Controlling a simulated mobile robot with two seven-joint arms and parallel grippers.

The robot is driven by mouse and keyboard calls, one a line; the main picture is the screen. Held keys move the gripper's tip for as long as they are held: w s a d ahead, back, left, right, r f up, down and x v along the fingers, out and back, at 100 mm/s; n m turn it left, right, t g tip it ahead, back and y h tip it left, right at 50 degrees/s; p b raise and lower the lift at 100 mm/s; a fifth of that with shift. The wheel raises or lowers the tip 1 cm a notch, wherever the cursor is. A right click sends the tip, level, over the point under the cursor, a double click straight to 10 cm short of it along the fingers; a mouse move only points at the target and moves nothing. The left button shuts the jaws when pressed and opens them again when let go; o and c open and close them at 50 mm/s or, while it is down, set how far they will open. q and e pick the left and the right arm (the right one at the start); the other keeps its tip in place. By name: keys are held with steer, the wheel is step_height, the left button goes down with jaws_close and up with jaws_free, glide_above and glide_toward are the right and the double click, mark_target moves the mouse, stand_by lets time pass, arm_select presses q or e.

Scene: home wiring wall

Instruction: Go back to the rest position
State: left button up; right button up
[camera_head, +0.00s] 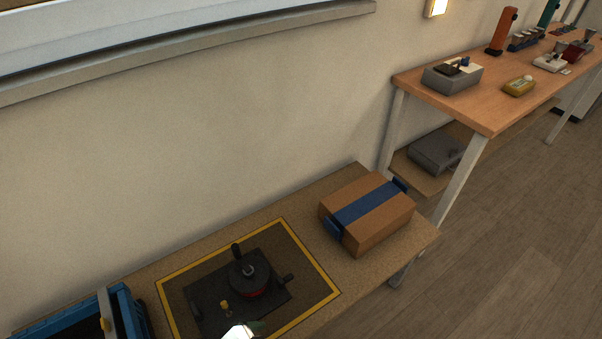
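Neither gripper can be made out in the head view. A small bright white piece with a dark greenish part shows at the bottom edge, and I cannot tell what it belongs to. Behind it, a black device (250,276) with a round top, a knob and a red ring stands on a dark plate. The plate lies inside a yellow-bordered mat (308,262) on the low bench (406,252).
A cardboard box (385,225) with a blue band sits at the bench's right end. A blue crate (128,303) stands at the left. A higher wooden table (490,108) bears a grey box (453,78) and several devices. A grey case (434,153) lies beneath it. Floor at right is clear.

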arm_select(q)
steer(key=s+a+r+n+t+y+p, duration=0.2)
steer(key=s+a+r+n+p, duration=0.2)
steer(key=s, duration=0.4)
steer(key=s+a+r+n+t+y+p, duration=0.2)
steer(key=s+a+r+n+p, duration=0.3)
steer(key=s+a+r+p, duration=0.2)
step_height(320, 180, up, 2)
steer(key=shift+s+a+t+p, duration=0.3)
steer(key=shift+s+a+t, duration=0.1)
steer(key=shift+s+a, duration=0.75)
arm_select(e)
steer(key=w+r+t, duration=0.1)
steer(key=w+r, duration=0.2)
steer(key=r, duration=0.4)
steer(key=w+r+t, duration=0.1)
steer(key=w+r, duration=0.2)
steer(key=r, duration=0.4)
steer(key=shift+w+a+r, duration=0.25)
steer(key=shift+w+a, duration=0.05)
steer(key=shift+w, duration=0.1)
